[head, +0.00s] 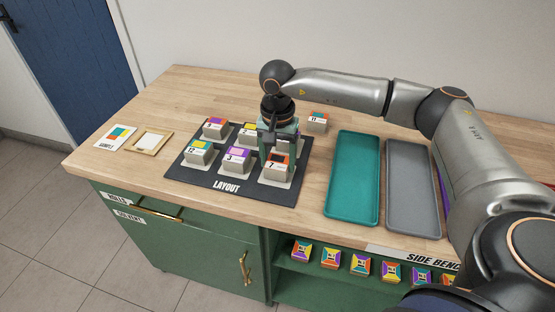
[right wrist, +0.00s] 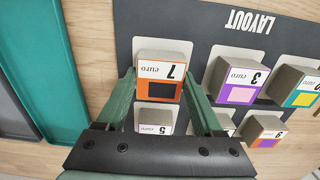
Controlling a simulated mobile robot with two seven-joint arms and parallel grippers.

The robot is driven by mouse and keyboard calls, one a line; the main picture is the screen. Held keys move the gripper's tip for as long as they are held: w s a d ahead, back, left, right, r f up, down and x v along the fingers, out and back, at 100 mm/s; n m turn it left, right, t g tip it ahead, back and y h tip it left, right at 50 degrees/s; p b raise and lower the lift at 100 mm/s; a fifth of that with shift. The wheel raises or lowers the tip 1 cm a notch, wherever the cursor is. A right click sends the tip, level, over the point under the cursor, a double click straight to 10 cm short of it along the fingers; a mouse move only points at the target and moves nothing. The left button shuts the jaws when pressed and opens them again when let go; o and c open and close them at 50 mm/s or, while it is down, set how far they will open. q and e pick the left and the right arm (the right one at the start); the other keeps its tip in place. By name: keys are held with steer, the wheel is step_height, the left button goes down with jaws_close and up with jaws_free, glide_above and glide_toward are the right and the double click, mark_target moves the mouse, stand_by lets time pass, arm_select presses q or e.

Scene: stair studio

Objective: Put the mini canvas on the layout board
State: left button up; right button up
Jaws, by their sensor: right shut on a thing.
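The dark layout board (head: 275,195) lies on the wooden bench with several mini canvases standing on its pale squares. My right gripper (head: 276,155) reaches down over the board's front right square. It is shut on the mini canvas marked 7 (head: 276,170), with an orange and black face; in the right wrist view a finger lies along each side of this canvas (right wrist: 160,75). The canvas is at the pale square, upright; I cannot tell whether it fully rests there. A canvas marked 5 (right wrist: 155,119) stands behind it, partly hidden. My left gripper is out of view.
A canvas marked 11 (head: 317,121) stands off the board, at its back right. A teal tray (head: 353,180) and a grey tray (head: 411,185) lie empty to the right. A sample card (head: 115,136) and a small frame (head: 150,140) lie left. Several canvases (head: 331,258) fill the shelf below.

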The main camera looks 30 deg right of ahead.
mark_target(277, 162)
steer(key=shift+f, duration=0.1)
steer(key=shift+f, duration=0.15)
steer(key=o, duration=1.3)
steer(key=shift+o, duration=0.2)
steer(key=shift+r, duration=0.3)
step_height(277, 162, up, 12)
steer(key=shift+f, duration=0.15)
